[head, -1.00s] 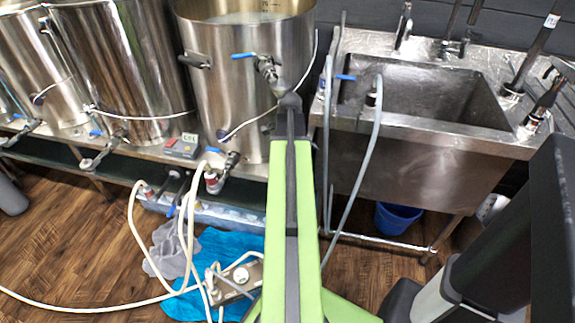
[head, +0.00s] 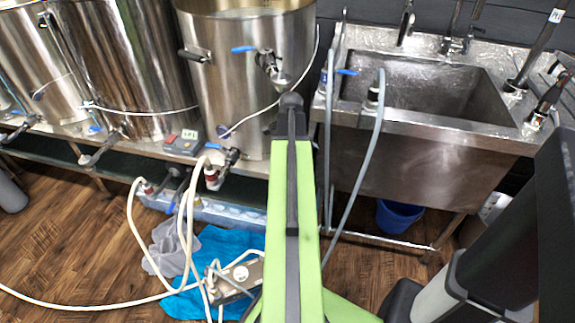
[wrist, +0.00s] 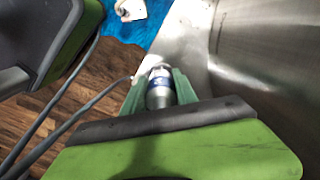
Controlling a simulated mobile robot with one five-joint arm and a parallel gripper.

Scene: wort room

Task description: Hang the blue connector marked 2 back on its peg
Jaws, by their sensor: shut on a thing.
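The connector is hidden there by my arm. I cannot make out the peg in either view.
A steel sink (head: 430,95) stands right of my arm, with grey hoses (head: 365,160) hanging at its left edge. A small control box (head: 185,142) is on the kettle bench.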

